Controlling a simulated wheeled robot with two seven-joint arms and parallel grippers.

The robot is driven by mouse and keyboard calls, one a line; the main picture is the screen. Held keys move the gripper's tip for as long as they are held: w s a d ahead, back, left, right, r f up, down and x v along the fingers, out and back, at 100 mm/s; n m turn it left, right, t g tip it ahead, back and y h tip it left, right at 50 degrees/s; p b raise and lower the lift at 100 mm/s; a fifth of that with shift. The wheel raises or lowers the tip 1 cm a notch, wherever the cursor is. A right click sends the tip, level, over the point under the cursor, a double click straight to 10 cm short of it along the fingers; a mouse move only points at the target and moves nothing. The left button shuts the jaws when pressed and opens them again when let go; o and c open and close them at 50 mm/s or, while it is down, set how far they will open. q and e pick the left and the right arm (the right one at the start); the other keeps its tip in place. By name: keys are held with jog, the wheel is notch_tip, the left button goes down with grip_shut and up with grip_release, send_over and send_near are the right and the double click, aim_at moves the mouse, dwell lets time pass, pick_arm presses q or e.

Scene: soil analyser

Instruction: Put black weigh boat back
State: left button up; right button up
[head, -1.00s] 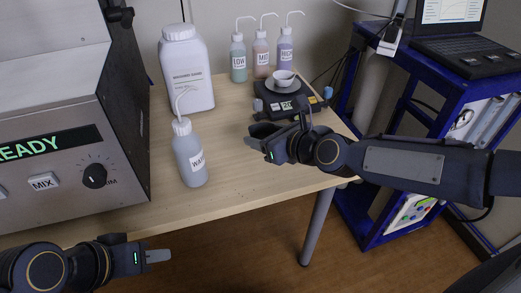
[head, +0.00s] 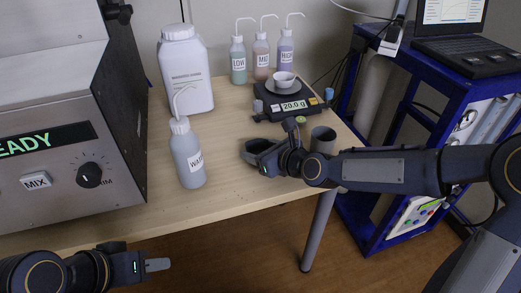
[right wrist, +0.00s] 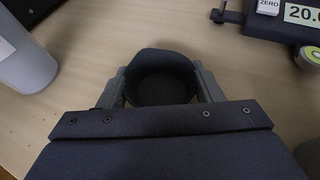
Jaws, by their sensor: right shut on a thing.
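The black weigh boat (right wrist: 161,88) is a small dark scoop-shaped dish. It sits between the fingers of my right gripper (right wrist: 161,92) in the right wrist view, and the fingers are shut on it. In the head view the boat (head: 252,147) shows at the tip of my right gripper (head: 262,157), low over or on the table; I cannot tell whether it touches the wood. My left gripper (head: 157,265) is in front of the table at the lower left, holding nothing that I can see; its finger gap is not clear.
The balance (head: 288,107) reads 20.0 g and bears a white cup (head: 284,78). A grey cup (head: 323,139) stands near the table's right edge, beside my right arm. The water bottle (head: 188,155) and a large white container (head: 186,75) stand left. Bare table lies between.

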jog(key=o, duration=0.8)
jog(key=shift+f, duration=0.1)
jog(key=shift+r, duration=0.25)
jog(key=shift+s+d+r, duration=0.1)
jog(key=shift+s+d, duration=0.05)
jog(key=shift+d, duration=0.15)
jog(key=p+v, duration=0.3)
jog(key=v, duration=0.6)
jog(key=shift+p+v, duration=0.9)
jog(key=shift+v, duration=0.25)
jog(key=shift+s, duration=0.1)
